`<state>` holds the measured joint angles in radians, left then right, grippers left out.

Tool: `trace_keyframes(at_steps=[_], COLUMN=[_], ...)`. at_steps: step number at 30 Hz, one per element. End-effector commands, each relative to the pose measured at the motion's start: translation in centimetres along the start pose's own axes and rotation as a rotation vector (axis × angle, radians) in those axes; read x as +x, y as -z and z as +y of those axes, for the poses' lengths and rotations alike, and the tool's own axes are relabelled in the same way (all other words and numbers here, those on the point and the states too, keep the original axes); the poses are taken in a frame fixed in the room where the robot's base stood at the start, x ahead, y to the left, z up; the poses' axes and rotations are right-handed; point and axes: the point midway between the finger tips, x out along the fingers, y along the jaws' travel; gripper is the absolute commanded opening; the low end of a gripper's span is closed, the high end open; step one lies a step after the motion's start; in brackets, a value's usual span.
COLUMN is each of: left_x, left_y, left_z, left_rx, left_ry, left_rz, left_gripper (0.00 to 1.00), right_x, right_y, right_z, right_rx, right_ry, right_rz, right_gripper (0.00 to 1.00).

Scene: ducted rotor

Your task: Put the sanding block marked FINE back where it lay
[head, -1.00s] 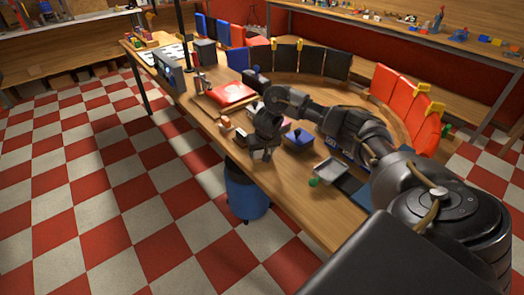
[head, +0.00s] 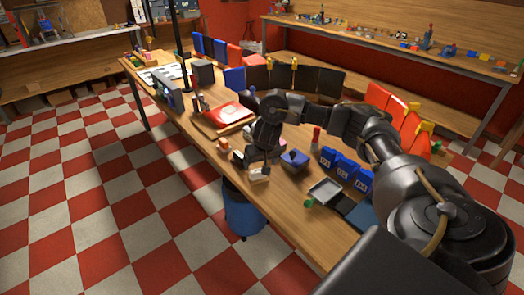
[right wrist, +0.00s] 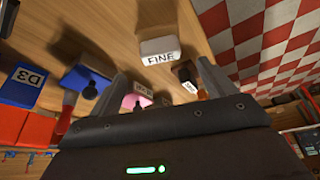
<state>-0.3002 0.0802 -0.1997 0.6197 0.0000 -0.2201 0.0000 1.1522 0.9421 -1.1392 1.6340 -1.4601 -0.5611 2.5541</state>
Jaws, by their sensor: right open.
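The sanding block marked FINE (right wrist: 160,50) is white with black letters and shows in the right wrist view on the wooden tabletop. It lies just beyond my fingertips, toward the gap between them. In the head view a small white block (head: 259,174) near the table's front edge looks like the same one. My right gripper (head: 257,161) is open above it; its two fingers also show apart in the right wrist view (right wrist: 160,72), with nothing held between them. A pink block (right wrist: 134,101) and a dark block with a white label (right wrist: 186,75) are partly hidden behind the gripper. My left gripper is out of view.
A blue block with a dark knob (head: 294,160) sits right of the gripper. Labelled blue bins (head: 345,170), a grey tray (head: 325,191) and a red case (head: 230,115) are also on the table (head: 285,215). A blue barrel (head: 242,212) stands on the floor.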

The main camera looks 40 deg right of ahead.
Motion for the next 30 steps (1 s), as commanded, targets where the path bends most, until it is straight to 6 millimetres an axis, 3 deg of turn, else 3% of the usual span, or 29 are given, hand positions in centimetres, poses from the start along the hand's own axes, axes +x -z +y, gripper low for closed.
trace_keyframes(at_steps=[1,7,23,26,29,30], left_x=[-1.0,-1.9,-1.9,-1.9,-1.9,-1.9], left_y=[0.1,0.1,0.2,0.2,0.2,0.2], left_z=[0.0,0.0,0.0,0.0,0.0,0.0], left_rx=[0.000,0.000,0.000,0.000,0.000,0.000], left_ry=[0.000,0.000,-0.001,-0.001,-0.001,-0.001], left_rz=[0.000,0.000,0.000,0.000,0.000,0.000], left_gripper=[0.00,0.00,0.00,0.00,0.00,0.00], right_x=[-1.5,-3.5,-3.6,-2.7,-1.4,-1.1], right_y=[0.3,0.1,-0.3,-2.0,-5.6,-7.5], right_z=[0.0,0.0,-0.6,-3.6,-9.8,-12.8], right_rx=[-0.003,-0.001,-0.014,-0.098,-0.263,-0.339], right_ry=[0.001,0.000,0.012,0.083,0.244,0.330], right_rz=[0.003,0.001,-0.005,-0.027,-0.054,-0.059], right_gripper=[0.82,0.82,0.82,0.82,0.82,0.82])
